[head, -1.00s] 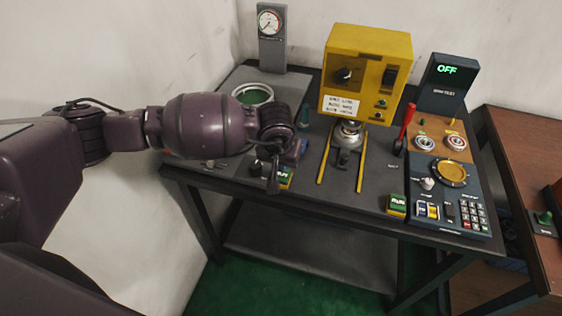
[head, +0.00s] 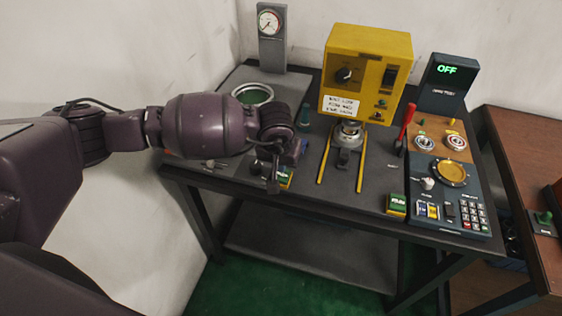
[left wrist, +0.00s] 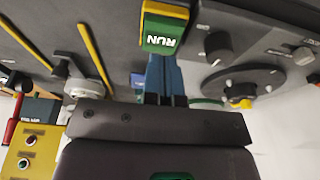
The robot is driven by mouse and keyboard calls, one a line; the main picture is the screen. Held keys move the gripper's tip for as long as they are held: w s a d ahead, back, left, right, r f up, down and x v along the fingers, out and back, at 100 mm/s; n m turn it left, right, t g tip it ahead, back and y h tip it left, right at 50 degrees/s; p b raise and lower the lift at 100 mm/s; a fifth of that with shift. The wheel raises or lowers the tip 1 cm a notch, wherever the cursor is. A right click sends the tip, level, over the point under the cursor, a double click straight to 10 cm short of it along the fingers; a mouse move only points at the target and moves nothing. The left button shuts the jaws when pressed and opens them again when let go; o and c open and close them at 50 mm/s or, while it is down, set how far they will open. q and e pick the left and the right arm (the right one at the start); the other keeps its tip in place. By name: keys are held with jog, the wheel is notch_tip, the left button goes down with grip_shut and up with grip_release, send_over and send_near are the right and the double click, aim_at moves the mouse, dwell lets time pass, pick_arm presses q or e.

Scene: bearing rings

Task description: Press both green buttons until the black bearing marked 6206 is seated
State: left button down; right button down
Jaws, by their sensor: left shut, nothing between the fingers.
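Two green RUN buttons on yellow boxes stand along the table's front edge. The left button (head: 286,178) is partly behind my left gripper (head: 273,186); the right button (head: 397,202) is in plain view. In the left wrist view the left button (left wrist: 163,40) lies just beyond the fingertips of my left gripper (left wrist: 163,58), which are closed together and empty. I cannot tell whether they touch it. Between two yellow rails, a metal fixture (head: 347,133) sits under the yellow press box (head: 367,70). I cannot make out a 6206 marking or a bearing's seating. My right gripper is out of view.
A display (head: 446,70) reading OFF stands at the back right, above a panel with a red lever (head: 405,126), dials and a keypad (head: 472,215). A gauge (head: 270,24) and a green-lined round bowl (head: 252,95) are on the left. A brown desk (head: 520,165) stands to the right.

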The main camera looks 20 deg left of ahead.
pick_arm(q)
jog(key=shift+f, duration=0.1)
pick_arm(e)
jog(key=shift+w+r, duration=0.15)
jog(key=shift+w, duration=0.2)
